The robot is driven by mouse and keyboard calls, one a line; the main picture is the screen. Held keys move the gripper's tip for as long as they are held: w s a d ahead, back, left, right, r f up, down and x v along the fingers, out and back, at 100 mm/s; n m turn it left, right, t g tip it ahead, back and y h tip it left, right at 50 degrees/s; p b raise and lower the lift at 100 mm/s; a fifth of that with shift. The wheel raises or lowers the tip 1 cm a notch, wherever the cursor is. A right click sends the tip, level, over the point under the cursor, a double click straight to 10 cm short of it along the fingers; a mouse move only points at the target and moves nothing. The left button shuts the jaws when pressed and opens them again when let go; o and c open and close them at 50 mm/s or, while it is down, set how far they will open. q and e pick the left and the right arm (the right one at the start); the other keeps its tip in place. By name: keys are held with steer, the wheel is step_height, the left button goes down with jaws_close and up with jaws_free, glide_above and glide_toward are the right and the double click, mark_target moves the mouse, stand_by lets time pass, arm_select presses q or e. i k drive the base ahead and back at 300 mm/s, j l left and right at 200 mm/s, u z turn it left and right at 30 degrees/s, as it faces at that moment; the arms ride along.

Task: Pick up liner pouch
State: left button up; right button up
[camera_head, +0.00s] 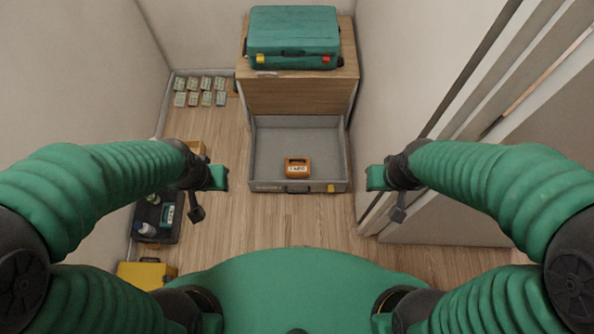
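A small orange item (297,167) with a pale label lies in the open grey drawer (265,150), toward its front. It may be the liner pouch; I cannot read its label. My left gripper (212,180) is left of the drawer, apart from it. My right gripper (381,180) is right of the drawer, also apart from it. Nothing shows held in either gripper. I cannot make out the gap between the fingers of either one.
A teal case (294,35) lies on the wooden cabinet (297,97) behind the drawer. Several small packets (200,91) lie on the floor at the back left. A dark tray (148,219) and a yellow box (146,275) stand at the left. A wall is close on the right.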

mark_target(295, 168)
steer(key=i+j+u, duration=0.15)
steer(key=i, duration=0.2)
steer(key=i+j+u, duration=0.15)
steer(key=i, duration=0.25)
steer(key=i+j+u, duration=0.15)
steer(key=i, duration=0.25)
